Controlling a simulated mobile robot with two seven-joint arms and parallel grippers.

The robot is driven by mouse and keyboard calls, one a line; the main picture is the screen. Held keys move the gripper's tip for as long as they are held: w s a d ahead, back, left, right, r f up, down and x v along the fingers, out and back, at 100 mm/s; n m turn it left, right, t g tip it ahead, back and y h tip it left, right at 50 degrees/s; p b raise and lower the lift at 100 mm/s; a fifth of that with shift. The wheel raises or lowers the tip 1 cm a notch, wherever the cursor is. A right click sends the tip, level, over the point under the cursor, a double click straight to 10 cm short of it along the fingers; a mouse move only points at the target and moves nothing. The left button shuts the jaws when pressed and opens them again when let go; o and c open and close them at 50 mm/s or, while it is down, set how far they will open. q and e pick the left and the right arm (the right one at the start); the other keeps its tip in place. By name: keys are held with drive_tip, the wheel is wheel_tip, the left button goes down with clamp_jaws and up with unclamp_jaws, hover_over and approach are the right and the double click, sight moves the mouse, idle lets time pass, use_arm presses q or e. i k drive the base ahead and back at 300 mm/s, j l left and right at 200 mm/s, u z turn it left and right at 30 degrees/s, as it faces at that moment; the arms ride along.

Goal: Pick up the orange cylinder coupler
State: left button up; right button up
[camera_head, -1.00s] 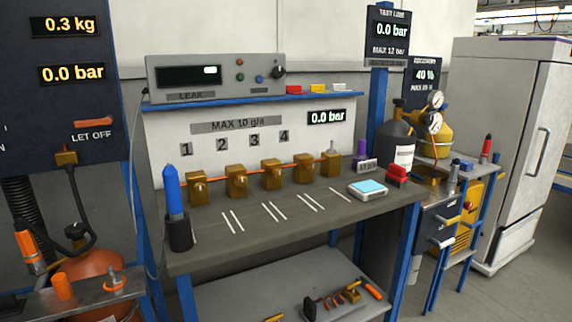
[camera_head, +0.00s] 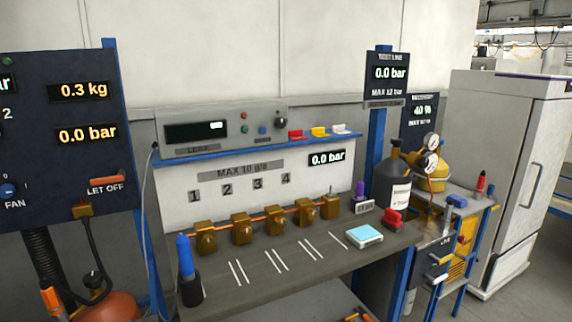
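Neither of my grippers is in view. An orange-topped handheld piece (camera_head: 52,302) shows at the lower left edge, partly cut off by the bottom of the picture. Beside it is the rounded top of a large orange cylinder (camera_head: 108,306), also cut off below. A dark fitting (camera_head: 97,287) with a black hose sits on top of that cylinder. I cannot tell which of these orange parts is the coupler.
A grey bench (camera_head: 250,290) carries several brass blocks, a blue-capped bottle (camera_head: 187,270), a scale (camera_head: 362,236) and a red piece (camera_head: 393,219). A dark panel (camera_head: 60,140) stands at left. Gas cylinders and a blue-framed cart are at right, before a white cabinet (camera_head: 515,170).

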sight(58, 312)
drive_tip(key=u, duration=1.55)
